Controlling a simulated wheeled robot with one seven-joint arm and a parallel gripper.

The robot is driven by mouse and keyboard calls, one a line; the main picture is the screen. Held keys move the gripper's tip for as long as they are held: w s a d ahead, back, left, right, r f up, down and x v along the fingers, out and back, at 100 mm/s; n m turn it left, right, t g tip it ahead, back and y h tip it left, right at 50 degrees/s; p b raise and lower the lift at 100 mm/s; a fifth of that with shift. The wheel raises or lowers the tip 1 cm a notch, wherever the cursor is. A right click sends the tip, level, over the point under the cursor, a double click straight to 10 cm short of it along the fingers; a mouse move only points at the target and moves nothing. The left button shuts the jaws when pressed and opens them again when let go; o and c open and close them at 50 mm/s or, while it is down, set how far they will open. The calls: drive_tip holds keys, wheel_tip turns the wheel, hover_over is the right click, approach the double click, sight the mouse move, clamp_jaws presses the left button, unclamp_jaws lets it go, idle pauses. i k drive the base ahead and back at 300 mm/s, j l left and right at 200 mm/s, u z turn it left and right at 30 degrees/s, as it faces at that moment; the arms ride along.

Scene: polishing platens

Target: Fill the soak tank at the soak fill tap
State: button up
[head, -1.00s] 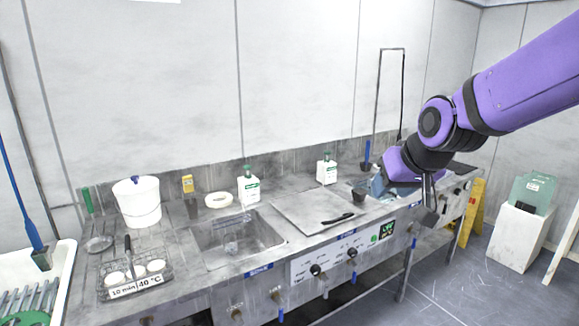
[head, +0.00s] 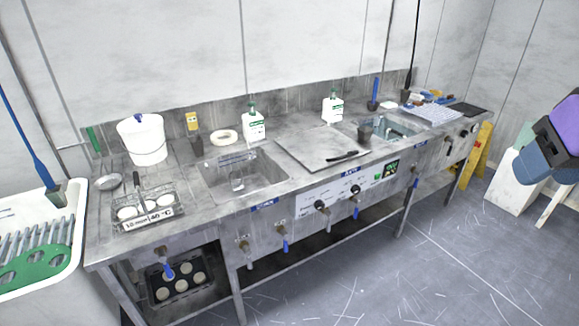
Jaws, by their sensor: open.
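A steel basin (head: 243,174) is sunk in the left-middle of the bench and looks empty. A second basin (head: 398,130) with a bluish inside lies further right. I cannot tell which is the soak tank, as the blue labels are too small to read. Taps with blue levers hang on the bench front, at the left (head: 168,268) and below the left basin (head: 284,240). Black-knobbed valves (head: 320,206) sit on the white panel. I cannot tell which is the soak fill tap.
A wire rack of white discs (head: 147,208), marked 10 min 40 °C, and a white bucket (head: 142,140) stand at the left of the bench. A flat steel plate (head: 312,150) with a black-handled tool lies between the basins. The floor (head: 410,265) in front is clear.

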sight(286, 243)
drive_tip(key=i+j, duration=1.05)
drive_tip(key=j+u, duration=0.05)
drive_tip(key=j, duration=0.1)
